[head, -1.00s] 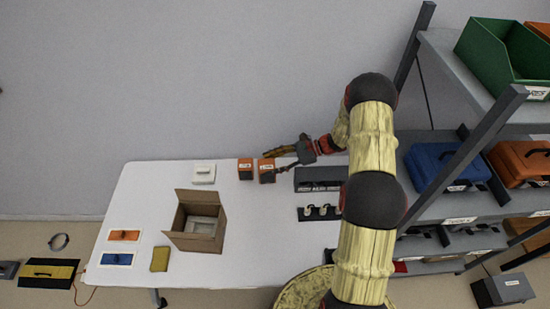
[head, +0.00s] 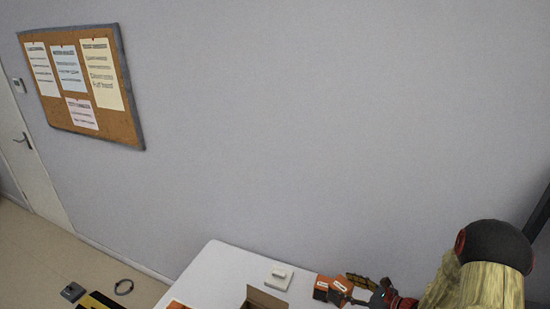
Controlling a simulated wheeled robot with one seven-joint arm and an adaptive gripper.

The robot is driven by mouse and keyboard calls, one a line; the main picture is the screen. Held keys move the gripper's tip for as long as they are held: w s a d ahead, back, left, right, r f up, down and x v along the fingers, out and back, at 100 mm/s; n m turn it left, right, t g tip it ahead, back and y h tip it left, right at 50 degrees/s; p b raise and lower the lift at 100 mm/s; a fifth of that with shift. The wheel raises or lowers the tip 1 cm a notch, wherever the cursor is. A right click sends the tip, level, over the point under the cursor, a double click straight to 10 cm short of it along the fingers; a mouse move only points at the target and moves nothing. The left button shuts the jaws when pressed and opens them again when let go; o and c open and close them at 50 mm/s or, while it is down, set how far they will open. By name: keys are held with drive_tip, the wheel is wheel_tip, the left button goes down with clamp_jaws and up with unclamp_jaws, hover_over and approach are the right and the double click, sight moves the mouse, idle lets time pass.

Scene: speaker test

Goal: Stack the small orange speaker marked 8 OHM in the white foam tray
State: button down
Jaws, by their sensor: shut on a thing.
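Two small orange boxes with dark sides and pale labels stand close together on the white table, at the bottom right of the head view. The right one (head: 340,288) is at the tips of my gripper (head: 353,285), which is shut on it; it looks slightly tilted. The left one (head: 321,287) is right beside it. The labels are too small to read, so I cannot tell which is marked 8 OHM.
A white block-like item (head: 278,275) lies on the table (head: 215,270) left of the orange boxes. A cardboard box flap (head: 265,299) shows at the bottom edge. A pinboard (head: 85,85) hangs on the wall.

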sight(333, 300)
drive_tip(key=shift+s+a+f+m+t+h+b, duration=0.15)
drive_tip(key=shift+a+f+m+t+h+b, duration=0.15)
drive_tip(key=shift+f+m+t+h+b, duration=0.15)
drive_tip(key=s+a+b, duration=0.1)
drive_tip(key=s+a+f+m+t+h+b, duration=0.1)
drive_tip(key=a+b, duration=0.1)
drive_tip(key=s+a+m+h+b, duration=0.1)
drive_tip(key=b, duration=0.1)
drive_tip(key=shift+a+f+t, duration=0.25)
drive_tip(key=shift+a, duration=0.15)
drive_tip(key=shift+w+a+r, duration=0.15)
drive_tip(key=shift+w+a, duration=0.05)
drive_tip(key=shift+a, duration=0.45)
